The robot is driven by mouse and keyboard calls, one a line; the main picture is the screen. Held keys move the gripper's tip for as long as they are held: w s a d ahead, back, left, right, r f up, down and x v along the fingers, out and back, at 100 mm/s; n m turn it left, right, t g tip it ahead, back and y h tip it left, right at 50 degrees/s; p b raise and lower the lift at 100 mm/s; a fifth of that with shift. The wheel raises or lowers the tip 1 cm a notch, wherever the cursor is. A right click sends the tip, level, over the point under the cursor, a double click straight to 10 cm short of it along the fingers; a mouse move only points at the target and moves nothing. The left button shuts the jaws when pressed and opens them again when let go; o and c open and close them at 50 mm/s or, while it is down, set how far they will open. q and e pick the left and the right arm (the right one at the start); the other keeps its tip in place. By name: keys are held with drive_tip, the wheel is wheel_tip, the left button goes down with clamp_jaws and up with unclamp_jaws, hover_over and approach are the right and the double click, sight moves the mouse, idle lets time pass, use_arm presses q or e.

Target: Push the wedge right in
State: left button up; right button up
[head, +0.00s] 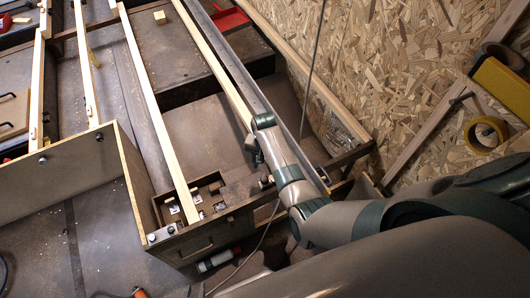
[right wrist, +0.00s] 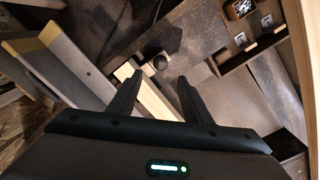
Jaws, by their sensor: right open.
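My right gripper (head: 252,152) hangs beside a long pale wooden strip and a dark grey rail in the head view. In the right wrist view its two dark fingers (right wrist: 157,97) are apart, with a gap between them. My left gripper is not in view.
A wooden box with compartments (head: 210,212) holds small metal pieces, left of my right arm. Long pale strips (head: 150,85) run across the bench. A chipboard panel (head: 385,60) stands at right, with a yellow tape roll (head: 487,134) near it. A thin cable hangs near my arm.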

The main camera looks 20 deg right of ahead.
wheel_tip(320, 180, up, 7)
idle(0.3)
idle(0.5)
drive_tip(key=s+d+r+n+t, duration=0.15)
drive_tip(key=s+n, duration=0.25)
drive_tip(key=s, duration=0.7)
drive_tip(key=s+r+n+t, duration=0.1)
drive_tip(key=s+r+n, duration=0.15)
drive_tip(key=s, duration=0.95)
drive_tip(key=s+a+r+n+t, duration=0.1)
drive_tip(key=s+a+r+n, duration=0.3)
drive_tip(key=s, duration=0.4)
drive_tip(key=w+a+f+t+y, duration=0.1)
drive_tip(key=w+f, duration=0.2)
drive_tip(key=f, duration=0.6)
drive_tip(key=w+a+f+t, duration=0.1)
drive_tip(key=w+a+f, duration=0.15)
drive_tip(key=f, duration=0.65)
drive_tip(key=s+f+t, duration=0.1)
drive_tip(key=f, duration=0.7)
drive_tip(key=s+a+f+y, duration=0.1)
drive_tip(key=s+f, duration=0.1)
drive_tip(key=f, duration=0.6)
drive_tip(key=shift+s+a+n+t, duration=0.25)
drive_tip(key=shift+n+t, duration=0.1)
